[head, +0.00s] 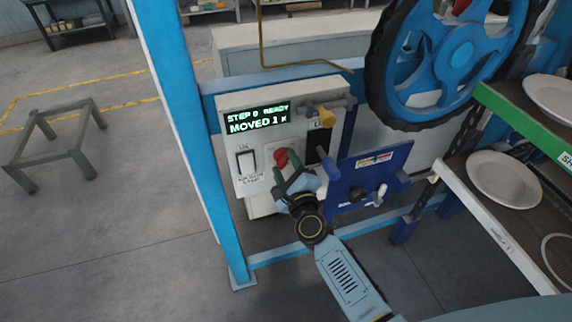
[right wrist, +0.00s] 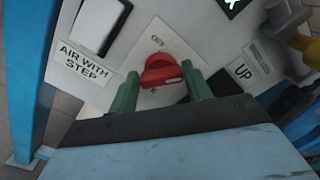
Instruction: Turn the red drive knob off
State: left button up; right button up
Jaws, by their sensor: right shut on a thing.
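The red drive knob (head: 281,157) is on the front of the light grey control box (head: 240,196), below and right of its green-lit display (head: 257,118). In the right wrist view the knob (right wrist: 160,71) sits between two green fingertips, its bar lying roughly across from one to the other. My right gripper (head: 285,166) is at the box front and shut on the knob; it also shows in the right wrist view (right wrist: 161,74). The display reads "STEP 0 READY" and "MOVED 1 x", small and partly unclear. My left gripper is not in view.
A white rocker switch (head: 245,162) labelled "AIR WITH STEP" is left of the knob. A yellow-tipped lever (head: 327,117) is above right. A blue panel (head: 370,172) with knobs stands close right. A blue post (head: 190,130) is on the left, and plates (head: 505,178) lie on the right shelf.

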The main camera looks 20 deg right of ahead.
jog(key=n+p, duration=0.1)
jog(key=n, duration=0.3)
jog(key=n+p, duration=0.1)
jog(key=n, duration=0.3)
jog(key=shift+f, duration=0.2)
jog(key=n+p, duration=0.1)
jog(key=n, duration=0.3)
jog(key=shift+f+n+p, duration=0.1)
jog(key=shift+n+p, duration=0.2)
jog(key=shift+p, duration=0.1)
jog(key=shift+f+n+p, duration=0.15)
jog(key=shift+n+p, duration=0.35)
jog(key=shift+n, duration=1.3)
jog(key=o, duration=1)
jog(key=s, duration=1.3)
jog(key=shift+s+d, duration=0.25)
jog(key=shift+d, duration=0.05)
